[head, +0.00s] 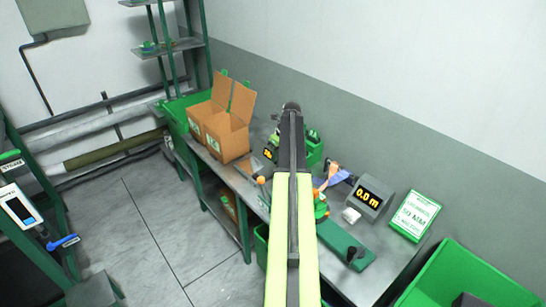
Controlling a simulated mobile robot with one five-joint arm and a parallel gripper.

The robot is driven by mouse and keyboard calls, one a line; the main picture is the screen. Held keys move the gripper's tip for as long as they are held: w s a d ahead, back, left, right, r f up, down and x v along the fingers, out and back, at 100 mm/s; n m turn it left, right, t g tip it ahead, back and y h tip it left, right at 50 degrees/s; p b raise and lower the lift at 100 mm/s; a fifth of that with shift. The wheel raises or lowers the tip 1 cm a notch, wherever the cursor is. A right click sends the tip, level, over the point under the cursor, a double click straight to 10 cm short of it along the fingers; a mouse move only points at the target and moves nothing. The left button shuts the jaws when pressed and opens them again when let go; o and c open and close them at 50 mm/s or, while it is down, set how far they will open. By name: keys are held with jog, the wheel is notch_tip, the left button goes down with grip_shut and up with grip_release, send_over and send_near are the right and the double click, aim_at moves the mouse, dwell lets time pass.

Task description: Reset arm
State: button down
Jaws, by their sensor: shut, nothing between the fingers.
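My arm rises from the bottom centre of the head view, with pale yellow-green sides and a dark link along its middle. Its dark rounded far end stands in front of the workbench (387,262). I cannot make out my gripper or its fingers in this view. The arm hides part of the bench top and some of the equipment behind it.
An open cardboard box (226,137) stands on the bench's left part. A grey display reading 0.0 m (370,197) and a green-and-white sign (415,216) stand right of my arm. A green bin (462,275) is at lower right. The left floor (150,235) is clear.

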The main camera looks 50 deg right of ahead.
jog(key=shift+f, duration=0.1)
dwell(0.3)
jog(key=w+a+f+n+b, duration=0.2)
jog(key=w+a, duration=0.4)
jog(key=a, duration=0.4)
jog(key=w+a+f+n+y+b, duration=0.1)
jog(key=w+a, duration=0.4)
jog(key=a, duration=0.4)
jog(key=w+a+f+n+b, duration=0.2)
jog(key=w+a, duration=0.4)
jog(key=a, duration=0.4)
jog(key=s+a+f+n+g+b, duration=0.2)
jog(key=a+n, duration=0.6)
jog(key=a, duration=1.4)
jog(key=s+a+f+n+h+b, duration=0.2)
jog(key=s+a+n, duration=0.9)
jog(key=n, duration=1.2)
jog(key=shift+s+f+n+g, duration=0.4)
jog(key=shift+s+f, duration=0.05)
jog(key=shift+s, duration=0.2)
